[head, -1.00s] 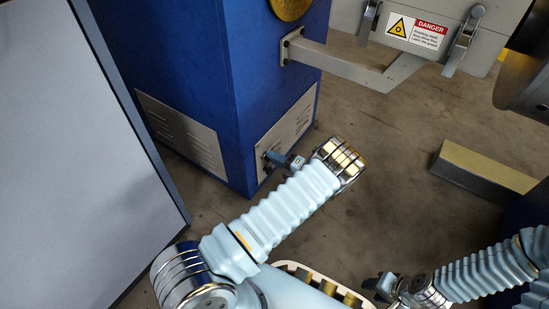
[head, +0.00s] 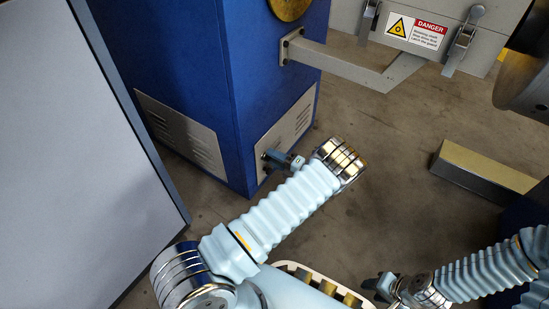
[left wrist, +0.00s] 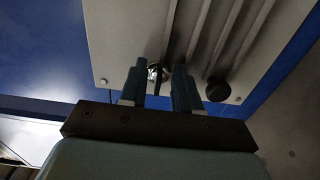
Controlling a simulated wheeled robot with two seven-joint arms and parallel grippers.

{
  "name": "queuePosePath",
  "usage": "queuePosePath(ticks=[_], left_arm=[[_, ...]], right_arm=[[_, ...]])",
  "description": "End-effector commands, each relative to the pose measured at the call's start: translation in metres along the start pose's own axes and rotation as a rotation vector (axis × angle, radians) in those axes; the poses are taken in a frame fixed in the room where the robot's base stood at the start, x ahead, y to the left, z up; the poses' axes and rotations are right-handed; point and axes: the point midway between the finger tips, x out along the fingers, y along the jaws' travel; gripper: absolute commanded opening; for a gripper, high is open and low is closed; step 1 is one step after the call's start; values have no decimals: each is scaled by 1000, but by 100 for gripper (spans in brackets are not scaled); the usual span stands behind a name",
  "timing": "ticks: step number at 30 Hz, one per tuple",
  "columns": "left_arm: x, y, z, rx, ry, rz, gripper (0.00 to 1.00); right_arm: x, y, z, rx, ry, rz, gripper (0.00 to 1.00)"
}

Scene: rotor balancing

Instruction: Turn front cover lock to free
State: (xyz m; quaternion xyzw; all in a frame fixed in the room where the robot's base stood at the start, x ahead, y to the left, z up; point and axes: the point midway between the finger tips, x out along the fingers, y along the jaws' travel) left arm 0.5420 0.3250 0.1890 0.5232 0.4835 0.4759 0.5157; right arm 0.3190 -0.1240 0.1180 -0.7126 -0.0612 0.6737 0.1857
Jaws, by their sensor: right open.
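The front cover is a grey louvred panel (head: 296,127) low on the blue cabinet; it also fills the upper left wrist view (left wrist: 120,35). A round silver lock (left wrist: 153,70) with a dark narrow tab sits on this panel. My left gripper (head: 271,159) is at the lower part of the panel. In the left wrist view, its two fingers (left wrist: 159,78) stand apart on either side of the tab, with a visible gap. Contact with the lock cannot be told. In the head view the lock is hidden by the gripper. My right gripper (head: 379,286) is open and empty, away from the panel.
A dark round knob (left wrist: 218,90) is on the same panel, right of the lock. A grey bracket arm (head: 340,62) juts from the cabinet above. A large grey panel (head: 75,150) stands at left. A metal bar (head: 485,168) lies at right. Floor between is clear.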

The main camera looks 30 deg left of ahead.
Motion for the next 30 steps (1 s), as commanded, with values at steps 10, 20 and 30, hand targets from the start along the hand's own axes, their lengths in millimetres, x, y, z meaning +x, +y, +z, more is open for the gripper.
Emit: queuePosePath(ticks=[10,20,30], left_arm=[[-36,1,0,-1,-3,0,32],[-113,0,0,0,-2,0,32],[-139,0,0,0,0,0,32]], right_arm=[[-4,-2,0,0,-1,0,43],[-7,-3,0,0,-2,0,43],[-7,-3,0,0,-2,0,43]])
